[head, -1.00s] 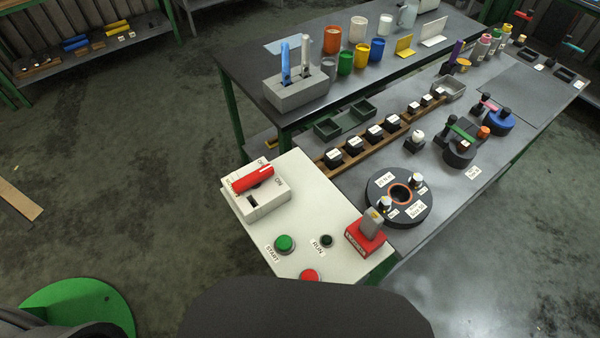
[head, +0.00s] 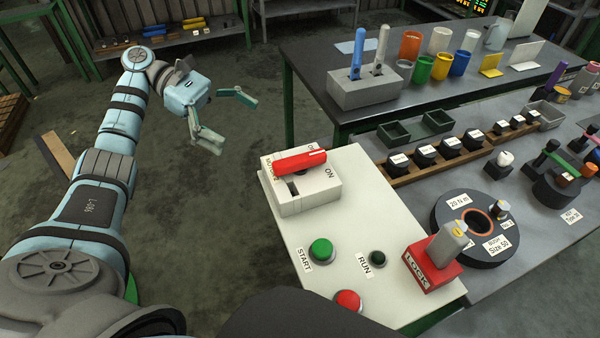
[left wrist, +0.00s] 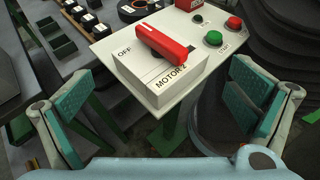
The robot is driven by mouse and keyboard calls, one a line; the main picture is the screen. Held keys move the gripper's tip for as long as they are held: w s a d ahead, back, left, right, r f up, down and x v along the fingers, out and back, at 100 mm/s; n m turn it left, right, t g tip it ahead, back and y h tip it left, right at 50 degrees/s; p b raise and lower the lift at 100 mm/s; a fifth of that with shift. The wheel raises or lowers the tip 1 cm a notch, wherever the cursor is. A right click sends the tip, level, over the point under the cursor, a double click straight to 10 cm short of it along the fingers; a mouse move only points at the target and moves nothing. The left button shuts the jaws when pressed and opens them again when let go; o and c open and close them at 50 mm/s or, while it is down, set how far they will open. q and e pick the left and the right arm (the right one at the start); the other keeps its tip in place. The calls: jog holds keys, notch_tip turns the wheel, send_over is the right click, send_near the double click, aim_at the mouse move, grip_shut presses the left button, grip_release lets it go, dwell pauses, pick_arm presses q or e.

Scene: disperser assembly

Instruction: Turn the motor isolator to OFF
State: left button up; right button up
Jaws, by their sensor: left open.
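The motor isolator (head: 301,187) is a white box with a red handle (head: 299,161) on a pale control panel (head: 354,230). In the head view the handle lies across the box top, its white-marked end near the OFF and ON labels at the right. I cannot tell its exact setting. My left gripper (head: 231,118) is open and empty, to the left of the isolator and apart from it. In the left wrist view the isolator (left wrist: 160,82) and red handle (left wrist: 162,42) show beyond the spread fingers, with the OFF label at left. My right gripper is not in view.
The panel also carries a green START button (head: 320,250), a red button (head: 347,300), a small RUN lamp (head: 377,257) and a red LOCK block (head: 432,262). A workbench with parts stands to the right. Open floor lies left of the panel.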

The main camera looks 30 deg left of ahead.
aim_at(299, 158)
pick_arm(q)
jog(key=p+x, duration=0.3)
jog(key=x, duration=1.1)
jog(key=shift+d+r, duration=0.1)
jog(key=shift+r, duration=0.1)
jog(key=c, duration=0.3)
jog(key=shift+s, duration=0.1)
jog(key=c, duration=1.1)
